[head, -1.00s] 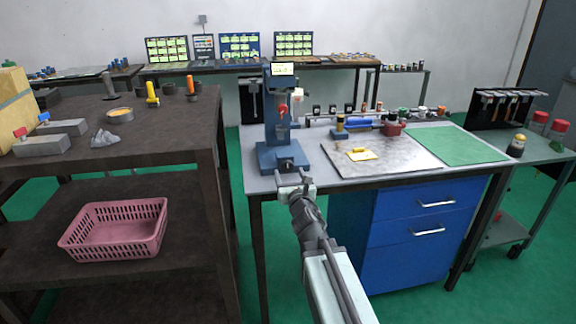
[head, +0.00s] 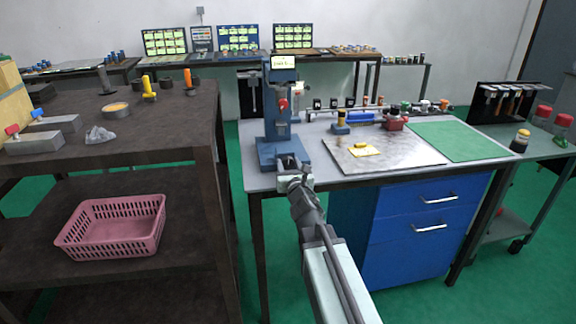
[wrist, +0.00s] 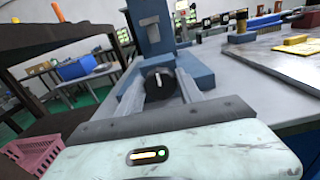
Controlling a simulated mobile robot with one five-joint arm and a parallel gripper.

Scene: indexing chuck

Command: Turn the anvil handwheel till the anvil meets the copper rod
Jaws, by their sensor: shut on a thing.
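The blue press (head: 270,125) stands upright at the left end of the grey bench, with a red part (head: 283,103) on its column. The handwheel is a black knob with a white mark (wrist: 159,84) low on the front of the press base. In the head view it is mostly hidden behind my gripper (head: 293,178). In the wrist view my gripper's two grey fingers (wrist: 160,88) reach to either side of the knob and are shut on it. I cannot make out the anvil or the copper rod, or any gap between them.
A metal plate with a yellow piece (head: 364,150) lies right of the press, with a green mat (head: 460,142) beyond. Left, across a narrow gap, stands a dark shelf unit (head: 150,140) with a pink basket (head: 112,228). Blue drawers (head: 418,225) sit under the bench.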

